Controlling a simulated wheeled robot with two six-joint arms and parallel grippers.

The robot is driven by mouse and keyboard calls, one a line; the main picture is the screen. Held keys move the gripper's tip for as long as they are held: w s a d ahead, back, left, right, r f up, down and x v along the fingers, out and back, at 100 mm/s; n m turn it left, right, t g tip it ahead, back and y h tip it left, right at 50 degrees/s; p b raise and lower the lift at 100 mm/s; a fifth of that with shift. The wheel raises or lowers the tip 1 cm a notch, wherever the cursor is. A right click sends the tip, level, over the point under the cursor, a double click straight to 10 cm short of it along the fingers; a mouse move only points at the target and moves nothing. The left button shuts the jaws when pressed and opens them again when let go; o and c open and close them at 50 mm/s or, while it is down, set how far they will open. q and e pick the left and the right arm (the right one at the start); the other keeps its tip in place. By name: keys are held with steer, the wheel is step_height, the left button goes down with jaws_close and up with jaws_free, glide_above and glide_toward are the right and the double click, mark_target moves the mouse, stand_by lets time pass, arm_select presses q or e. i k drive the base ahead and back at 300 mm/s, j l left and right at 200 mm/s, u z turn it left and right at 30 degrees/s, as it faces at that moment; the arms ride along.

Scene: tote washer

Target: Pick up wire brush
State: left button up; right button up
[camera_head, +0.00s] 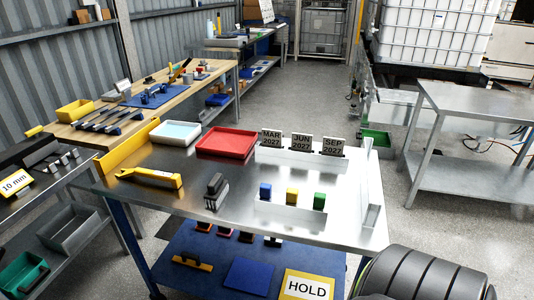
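I cannot tell for sure which thing is the wire brush. A dark block-shaped tool (216,184) with a pale striped lower part, possibly bristles, stands on the metal table (235,218) near its front edge. An orange-yellow handled tool (192,263) lies on the blue lower shelf. Neither gripper is in view, and nothing is seen touching these things. A thick dark ribbed part at the lower right looks like my own arm.
A white tray (175,125) and a red tray (228,130) sit at the table's back. Date signs (302,143) stand right of them. Blue, yellow and green stamp-like blocks (292,196) stand in front. A clear upright panel (369,195) edges the right side.

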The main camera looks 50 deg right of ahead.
mark_target(216, 188)
steer(key=z, duration=1.15)
